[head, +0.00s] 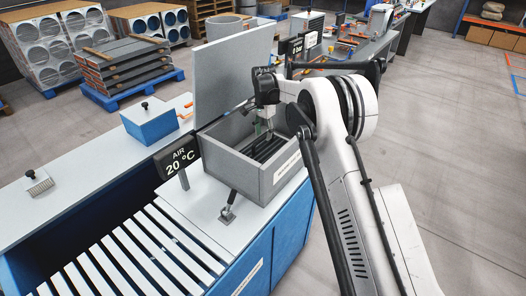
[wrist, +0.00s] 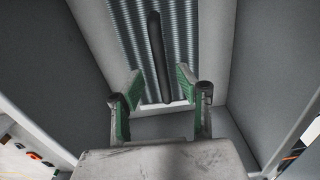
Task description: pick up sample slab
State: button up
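My gripper (head: 265,130) reaches down into an open grey box (head: 232,172). In the wrist view my gripper (wrist: 159,76) is open, its green-padded fingers apart. A dark, rod-like bar (wrist: 158,50) runs between the fingertips, with a visible gap on each side; depth between them is hard to judge. Beneath the bar lies a ribbed silvery surface (wrist: 194,40) at the box bottom. I cannot tell whether the bar belongs to the sample slab. A small pale slab with a dark knob (head: 39,183) lies on the left bench top, far from my gripper.
The box's raised lid (head: 228,75) stands behind it, and its walls are close around my gripper. A sign reading 20 °C (head: 178,158), a blue knobbed block (head: 150,124) and a slatted conveyor (head: 125,262) are to the left. A dark lever (head: 230,204) is at the box front.

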aim_at(263, 138)
notch_tip(263, 138, down, 3)
jog(key=shift+a+f+p, duration=0.1)
jog(key=shift+p, duration=0.2)
grip_shut()
